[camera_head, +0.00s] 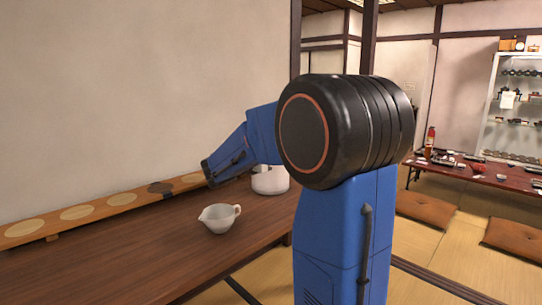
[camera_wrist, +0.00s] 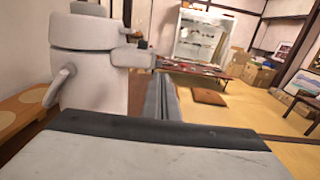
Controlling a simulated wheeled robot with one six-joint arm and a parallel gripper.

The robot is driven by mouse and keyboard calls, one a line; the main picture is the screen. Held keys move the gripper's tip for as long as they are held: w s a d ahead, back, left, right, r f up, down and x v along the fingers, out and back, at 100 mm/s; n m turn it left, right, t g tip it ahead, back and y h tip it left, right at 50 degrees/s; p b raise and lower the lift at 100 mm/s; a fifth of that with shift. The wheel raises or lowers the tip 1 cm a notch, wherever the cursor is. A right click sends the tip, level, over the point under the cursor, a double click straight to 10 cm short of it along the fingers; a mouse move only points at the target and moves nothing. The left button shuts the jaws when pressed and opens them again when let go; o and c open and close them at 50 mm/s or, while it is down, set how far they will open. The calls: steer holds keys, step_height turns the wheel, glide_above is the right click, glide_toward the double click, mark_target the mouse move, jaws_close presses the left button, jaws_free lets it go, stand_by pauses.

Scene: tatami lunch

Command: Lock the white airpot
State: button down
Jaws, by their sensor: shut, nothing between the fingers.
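The white airpot (camera_wrist: 92,85) stands upright just ahead and left in the wrist view. It has a rounded top with a knob, a short spout part (camera_wrist: 132,57) jutting right, and a curved handle (camera_wrist: 60,86) at lower left. In the head view a white rounded part of the airpot (camera_head: 270,182) shows on the wooden table; my arm hides the rest. My gripper (camera_wrist: 165,88) is shut and empty, close to the airpot's right side. I cannot tell whether it touches. The gripper is hidden behind my arm in the head view. The lock's state is not clear.
A white pouring bowl with a handle (camera_head: 219,218) stands on the brown table (camera_head: 120,250), left of the airpot. A low board with round pads (camera_head: 85,212) runs along the wall. Floor cushions (camera_head: 428,208) and a low set table (camera_head: 470,178) lie beyond at right.

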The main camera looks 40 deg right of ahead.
steer(key=d, duration=0.7)
steer(key=shift+w+d, duration=0.4)
steer(key=shift+w, duration=0.05)
steer(key=d, duration=0.2)
steer(key=shift+w+d, duration=0.2)
steer(key=shift+d, duration=0.2)
steer(key=shift+a, duration=0.1)
steer(key=s+a, duration=0.1)
steer(key=a, duration=1.2)
steer(key=shift+s+a, duration=0.3)
steer(key=shift+a, duration=0.1)
steer(key=shift+s, duration=0.1)
